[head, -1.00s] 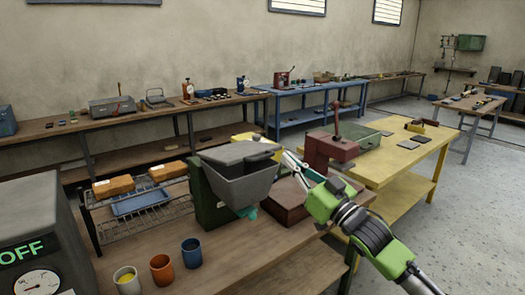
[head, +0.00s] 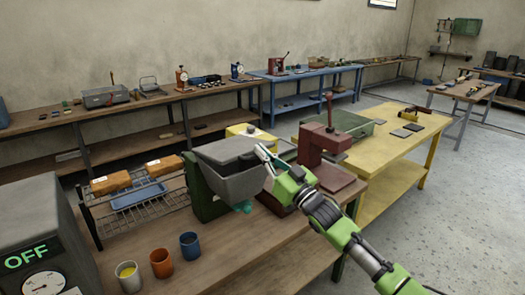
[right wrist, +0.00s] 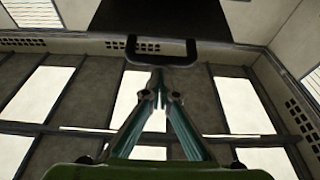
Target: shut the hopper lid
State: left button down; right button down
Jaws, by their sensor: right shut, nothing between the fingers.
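The grey hopper (head: 232,185) is mounted on a dark green machine (head: 205,200) on the wooden bench. Its grey lid (head: 224,148) lies over the hopper's top, close to level. I cannot tell whether it is fully seated. My right gripper (head: 261,151) reaches in from the right, its fingertips at the lid's right edge. In the right wrist view the dark lid (right wrist: 160,18) is at the top, with its loop handle (right wrist: 162,62) just beyond the fingertips (right wrist: 157,78). The fingers are shut and empty; contact with the handle is unclear. My left gripper is out of view.
Three cups, including an orange one (head: 161,263), stand at the bench front. A wire rack (head: 125,207) with orange-brown blocks is left of the hopper. A red press (head: 322,145) stands behind my right arm. A grey box marked OFF (head: 38,225) is at the left.

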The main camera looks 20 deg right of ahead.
jog(key=shift+f, duration=0.1)
notch_tip(320, 180, down, 7)
jog(key=s+t+b, duration=0.1)
jog(key=b, duration=0.7)
jog(key=shift+d+b, duration=0.15)
jog(key=shift+b, duration=0.2)
